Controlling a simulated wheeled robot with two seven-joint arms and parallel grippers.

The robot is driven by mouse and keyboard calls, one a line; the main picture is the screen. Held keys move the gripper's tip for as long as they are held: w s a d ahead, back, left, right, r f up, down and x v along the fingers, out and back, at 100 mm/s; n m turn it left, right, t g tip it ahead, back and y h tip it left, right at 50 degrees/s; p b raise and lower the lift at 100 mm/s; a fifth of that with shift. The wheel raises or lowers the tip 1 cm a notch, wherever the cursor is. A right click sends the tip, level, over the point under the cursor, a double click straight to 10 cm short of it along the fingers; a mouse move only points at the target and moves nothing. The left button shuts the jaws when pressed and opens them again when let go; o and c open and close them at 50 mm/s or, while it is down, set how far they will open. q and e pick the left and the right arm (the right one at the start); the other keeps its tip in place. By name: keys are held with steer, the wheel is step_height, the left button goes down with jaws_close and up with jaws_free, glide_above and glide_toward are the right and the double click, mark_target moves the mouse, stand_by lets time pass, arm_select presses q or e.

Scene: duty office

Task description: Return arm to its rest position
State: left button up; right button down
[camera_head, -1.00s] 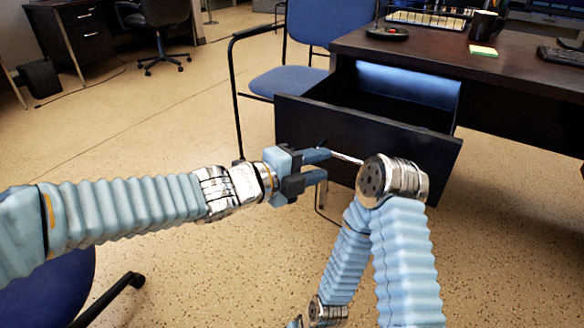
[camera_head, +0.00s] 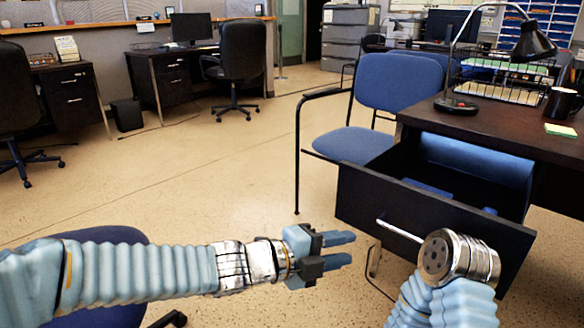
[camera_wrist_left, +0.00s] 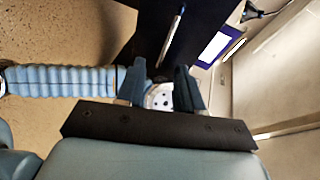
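My left gripper (camera_head: 345,249) is in front of the open drawer (camera_head: 425,215) in the head view. Its two blue fingers are apart with nothing between them. It is clear of the silver bar handle (camera_head: 400,231), which lies to its right. In the left wrist view my left gripper (camera_wrist_left: 160,84) also shows spread fingers, with the handle (camera_wrist_left: 172,38) beyond them. My right arm (camera_head: 458,262) rises from the lower right, and its silver joint hides part of the drawer front. My right gripper is not visible.
The dark desk (camera_head: 420,118) holds a lamp (camera_head: 530,42), a wire tray (camera_head: 505,75) and a black mug (camera_head: 563,102). A blue chair (camera_head: 398,82) stands behind the drawer. Open floor (camera_head: 200,185) lies ahead and left.

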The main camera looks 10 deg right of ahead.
arm_select(q)
steer(key=w+a+f+n+y+p, duration=0.2)
steer(key=a+f+n+y+p, duration=0.1)
steer(key=a+f+n, duration=0.55)
steer(key=w+a+f+n+y+p, duration=0.25)
steer(key=a+f+n+p, duration=0.2)
steer(key=f+n, duration=0.6)
steer(key=s+a+f+n+g+y+p, duration=0.1)
steer(key=s+a+f+n+g+y, duration=0.1)
steer(key=s+a+f+n, duration=0.4)
steer(key=s+a+f+n+g+y+p, duration=0.2)
steer(key=s+a+f+n, duration=0.4)
steer(key=s+f, duration=0.4)
steer(key=shift+s+f+n+y, duration=0.2)
steer(key=shift+s+n+y, duration=0.05)
steer(key=shift+n+y, duration=0.4)
steer(key=shift+w, duration=0.1)
